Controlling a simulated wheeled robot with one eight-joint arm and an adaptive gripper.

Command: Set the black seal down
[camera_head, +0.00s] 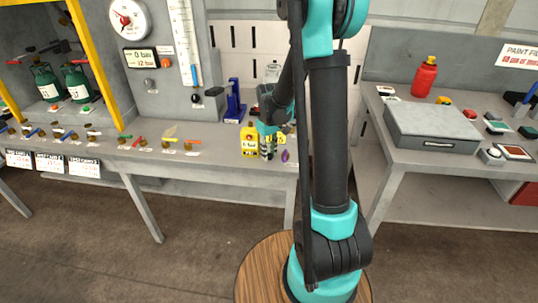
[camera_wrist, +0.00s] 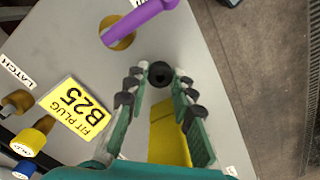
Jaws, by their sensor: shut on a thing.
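The black seal (camera_wrist: 160,72) is a small dark ring with a darker hole, seen in the wrist view between the tips of my gripper. My gripper (camera_wrist: 160,79) is shut on it, with a green and grey finger on each side. In the head view my gripper (camera_head: 271,143) is low at the front edge of the middle bench, and the seal cannot be made out there. The wrist view looks down on the grey bench top; whether the seal touches it I cannot tell.
A purple handle (camera_wrist: 153,14) lies over a brass ring (camera_wrist: 117,37) just beyond the seal. A yellow surface (camera_wrist: 168,137) shows between my fingers. The bench edge drops off at right.

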